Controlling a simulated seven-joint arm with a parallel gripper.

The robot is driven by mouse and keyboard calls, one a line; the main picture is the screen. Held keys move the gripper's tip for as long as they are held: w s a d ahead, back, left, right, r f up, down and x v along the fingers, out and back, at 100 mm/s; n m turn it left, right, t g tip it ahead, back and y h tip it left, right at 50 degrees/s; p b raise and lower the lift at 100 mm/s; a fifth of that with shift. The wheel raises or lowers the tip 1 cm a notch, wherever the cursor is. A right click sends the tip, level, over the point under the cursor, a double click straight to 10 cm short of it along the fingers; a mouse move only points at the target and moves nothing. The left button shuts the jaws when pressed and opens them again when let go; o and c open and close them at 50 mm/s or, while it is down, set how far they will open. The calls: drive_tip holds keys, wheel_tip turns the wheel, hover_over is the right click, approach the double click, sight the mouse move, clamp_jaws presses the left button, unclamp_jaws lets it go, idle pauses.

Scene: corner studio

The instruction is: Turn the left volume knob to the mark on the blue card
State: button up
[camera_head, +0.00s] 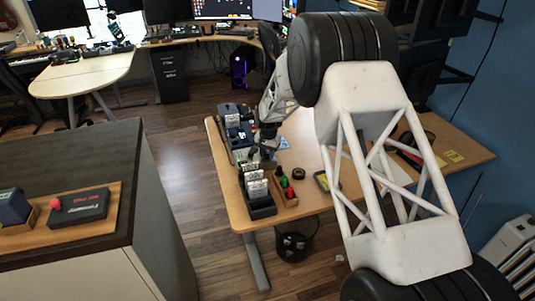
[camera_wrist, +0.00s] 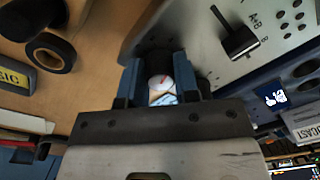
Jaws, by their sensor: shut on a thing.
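In the wrist view, my gripper (camera_wrist: 158,84) has its two dark blue fingers closed on the sides of a round knob (camera_wrist: 158,82). The knob has a pale cap with a short red line near its upper middle. A small white and blue patch shows just below the cap; I cannot tell what it is. In the head view, my gripper (camera_head: 262,148) is low at the desk, beside the dark blue audio device (camera_head: 234,128). The knob is hidden there. A light blue piece (camera_head: 283,143), possibly the blue card, lies on the desk just right of my gripper. Its mark is not readable.
In the wrist view, a grey panel (camera_wrist: 205,45) with a black lever (camera_wrist: 238,40) is right of the knob. A roll of black tape (camera_wrist: 50,53) lies left. In the head view, a black card rack (camera_head: 262,208) and coloured buttons (camera_head: 284,182) stand near the desk's front.

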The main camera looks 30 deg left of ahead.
sight(268, 152)
idle(0.3)
drive_tip(key=o, duration=0.9)
drive_tip(key=shift+o, duration=0.2)
drive_tip(key=shift+r, duration=0.1)
drive_tip(key=shift+d+r, duration=0.1)
drive_tip(key=shift+r, duration=3.7)
